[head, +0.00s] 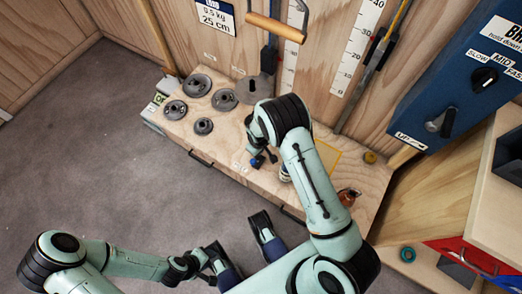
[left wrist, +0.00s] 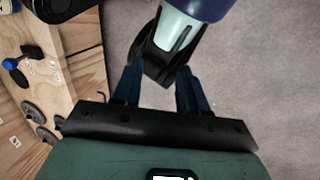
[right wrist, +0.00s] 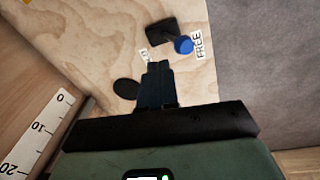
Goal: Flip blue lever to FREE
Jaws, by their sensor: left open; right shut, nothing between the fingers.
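The blue lever (head: 256,162) stands on the wooden bench top, partly beside my right arm. In the right wrist view its round blue knob (right wrist: 184,45) is on the side of its black base (right wrist: 163,30) toward the FREE label (right wrist: 202,41). Another label (right wrist: 144,54), mostly hidden, lies on the opposite side. My right gripper (right wrist: 158,67) is shut and empty, its fingertips apart from the knob in the picture; how far above the bench they are, I cannot tell. My left gripper (head: 238,240) is open and empty over the floor. The knob also shows in the left wrist view (left wrist: 12,63).
Several grey weight discs (head: 198,85) lie on the bench's left part. A hanging bar handle (head: 275,26) and scales are on the back wall. A blue control box (head: 455,85) is at right. An orange item (head: 347,197) sits near the bench's right end.

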